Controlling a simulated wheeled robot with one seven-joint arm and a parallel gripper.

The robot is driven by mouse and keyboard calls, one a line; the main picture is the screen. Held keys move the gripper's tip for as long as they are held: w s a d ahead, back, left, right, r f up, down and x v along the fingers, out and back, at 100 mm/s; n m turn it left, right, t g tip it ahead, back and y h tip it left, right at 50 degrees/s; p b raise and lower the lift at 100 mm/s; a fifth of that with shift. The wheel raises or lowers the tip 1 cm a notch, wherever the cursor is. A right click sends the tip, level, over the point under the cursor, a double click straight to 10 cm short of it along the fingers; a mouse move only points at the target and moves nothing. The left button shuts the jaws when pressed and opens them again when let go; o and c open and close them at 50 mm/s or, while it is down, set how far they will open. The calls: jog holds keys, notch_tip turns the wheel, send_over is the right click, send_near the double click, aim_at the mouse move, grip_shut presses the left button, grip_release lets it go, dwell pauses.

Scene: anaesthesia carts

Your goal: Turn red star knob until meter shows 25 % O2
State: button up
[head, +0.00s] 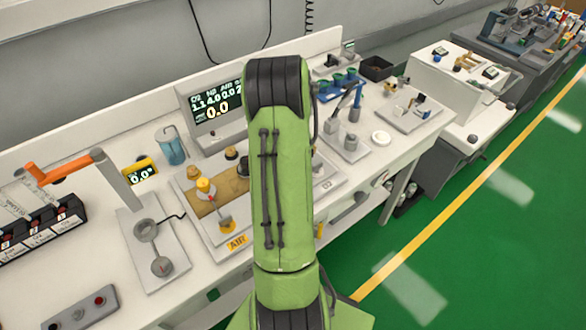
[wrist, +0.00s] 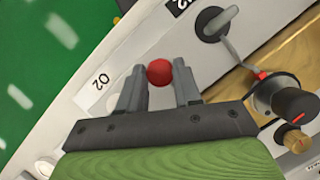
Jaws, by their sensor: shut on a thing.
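The red knob (wrist: 159,72) shows in the wrist view as a small rounded red top; its star shape cannot be made out. My gripper (wrist: 159,76) has its two grey fingers on either side of the knob, shut on it. An "O2" label (wrist: 98,80) lies left of the fingers. In the head view my green arm hides the knob and the gripper. The grey display (head: 212,112) shows a row of small figures under O2, N2 and AIR, with a large 0.0 below; my arm covers its right part. A small yellow meter (head: 143,172) also reads about 0.0.
A lever with a ring (wrist: 215,24) and a black knob (wrist: 294,101) stand right of my fingers. In the head view, a yellow knob (head: 205,187), a blue canister (head: 171,147) and an orange-handled bracket (head: 65,168) crowd the bench. Green floor (head: 450,240) is clear at right.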

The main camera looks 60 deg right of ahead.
jog(key=m+p, duration=0.1)
jog(key=m+t+p, duration=0.1)
jog(key=m, duration=0.1)
jog(key=shift+s+r+m+y, duration=0.15)
jog(key=shift+r+m+y, duration=0.05)
jog(key=shift+m+y, duration=0.1)
jog(key=shift+f+m+t+p, duration=0.1)
jog(key=shift+m+t+p, duration=0.5)
jog(key=shift+m+p, duration=0.55)
jog(key=shift+m, duration=0.25)
jog(key=shift+d, duration=0.1)
jog(key=o, duration=1)
jog(key=shift+o, duration=0.2)
jog(key=p+v, duration=0.4)
jog(key=v, duration=1.1)
jog(key=shift+r, duration=0.3)
jog(key=shift+s+d, duration=0.1)
jog(key=shift+d, duration=0.05)
